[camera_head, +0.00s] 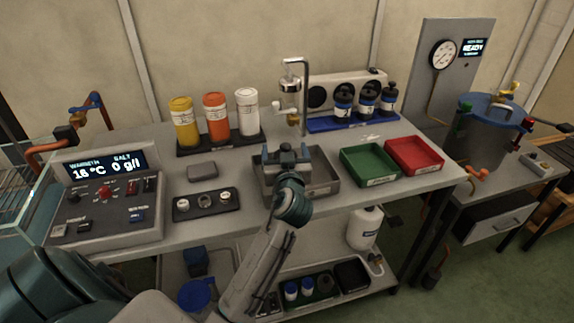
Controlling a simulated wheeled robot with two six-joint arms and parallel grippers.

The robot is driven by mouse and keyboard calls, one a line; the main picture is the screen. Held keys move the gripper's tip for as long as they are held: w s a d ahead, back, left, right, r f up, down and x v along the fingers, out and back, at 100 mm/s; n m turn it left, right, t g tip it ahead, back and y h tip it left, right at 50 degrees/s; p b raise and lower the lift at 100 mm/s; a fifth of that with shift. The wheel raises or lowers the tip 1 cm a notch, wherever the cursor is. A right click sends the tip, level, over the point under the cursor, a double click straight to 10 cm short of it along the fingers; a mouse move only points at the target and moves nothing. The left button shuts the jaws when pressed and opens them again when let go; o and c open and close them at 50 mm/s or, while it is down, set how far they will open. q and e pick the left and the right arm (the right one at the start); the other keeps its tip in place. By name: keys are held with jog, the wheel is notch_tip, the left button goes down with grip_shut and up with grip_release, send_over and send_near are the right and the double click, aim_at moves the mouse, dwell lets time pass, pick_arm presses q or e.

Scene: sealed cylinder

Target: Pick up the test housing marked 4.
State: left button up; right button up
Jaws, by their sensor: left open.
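My left gripper (286,154) is open over the grey basin (326,186) in the middle of the bench. It hides part of the basin, and I see nothing between its fingers. A dark holder (205,212) with three small round pieces lies left of the gripper on the bench. Several dark-capped bottles (366,100) stand on a blue tray (330,124) at the back right. No mark 4 is readable on any of these, so I cannot tell which thing is the test housing. My right gripper is not in view.
Yellow (184,122), orange (216,117) and white (248,111) containers stand behind. A tap (292,88) rises behind the gripper. Green (369,164) and red (414,154) trays lie right; a control panel (108,212) stands left. A steel vessel (482,135) is far right.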

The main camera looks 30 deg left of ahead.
pick_arm(q)
jog(key=shift+s+d+r, duration=0.15)
jog(key=shift+c, duration=0.7)
jog(key=shift+f, duration=0.2)
jog(key=c, duration=1.3)
